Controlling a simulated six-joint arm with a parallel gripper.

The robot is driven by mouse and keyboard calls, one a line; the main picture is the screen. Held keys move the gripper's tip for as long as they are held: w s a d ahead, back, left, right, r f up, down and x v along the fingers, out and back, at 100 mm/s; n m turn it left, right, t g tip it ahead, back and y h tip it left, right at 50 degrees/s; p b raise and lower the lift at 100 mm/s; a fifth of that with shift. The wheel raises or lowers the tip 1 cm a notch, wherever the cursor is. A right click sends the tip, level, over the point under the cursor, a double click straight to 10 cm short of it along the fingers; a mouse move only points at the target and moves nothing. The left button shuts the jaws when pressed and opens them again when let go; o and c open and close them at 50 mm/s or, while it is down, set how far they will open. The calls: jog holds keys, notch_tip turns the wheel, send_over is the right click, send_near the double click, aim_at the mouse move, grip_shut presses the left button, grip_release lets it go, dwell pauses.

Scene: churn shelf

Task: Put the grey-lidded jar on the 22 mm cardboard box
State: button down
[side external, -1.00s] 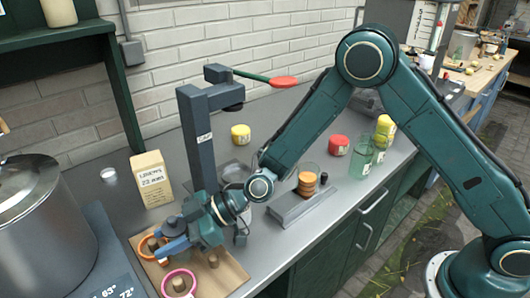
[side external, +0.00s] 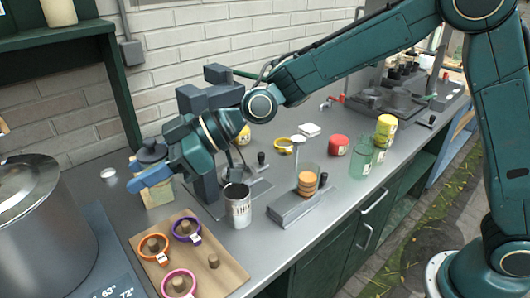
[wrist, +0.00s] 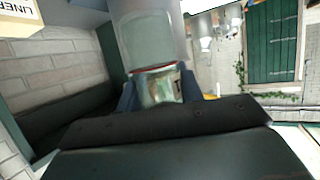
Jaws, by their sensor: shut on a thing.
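My gripper (side external: 150,176) is shut on the grey-lidded jar (side external: 150,152) and holds it up off the counter. The dark grey lid shows above the fingers in the side view. In the wrist view, the clear glass jar (wrist: 155,45) sits between the blue fingers, with a label inside the grip. The cream cardboard box (side external: 157,195) stands on the counter by the wall, mostly hidden by the gripper in the side view. Its lettered edge shows at the upper left of the wrist view (wrist: 30,22). I cannot tell whether the jar is over the box or in front of it.
A dark post stand (side external: 203,150) rises close right of the gripper. A tan board (side external: 215,275) with pegs and coloured rings and a white can (side external: 238,208) stand in front. A large steel pot (side external: 40,235) stands left. A small white cup (side external: 109,176) sits near the wall.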

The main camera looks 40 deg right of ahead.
jog(key=shift+r, duration=1.1)
jog(key=w+r+m+t+h, duration=0.3)
jog(key=w+m+t, duration=0.2)
jog(key=w, duration=1)
jog(key=w+d+r+m+t+h, duration=0.3)
jog(key=w+d+r+m+h, duration=0.2)
jog(key=w+r+m+h, duration=0.2)
jog(key=shift+w+r+m+t+h, duration=0.3)
jog(key=shift+r+m+h, duration=0.5)
jog(key=shift+r+h, duration=0.4)
jog(key=shift+d+f, duration=0.1)
jog(key=shift+f, duration=0.05)
notch_tip(320, 180, down, 16)
jog(key=shift+r, duration=0.25)
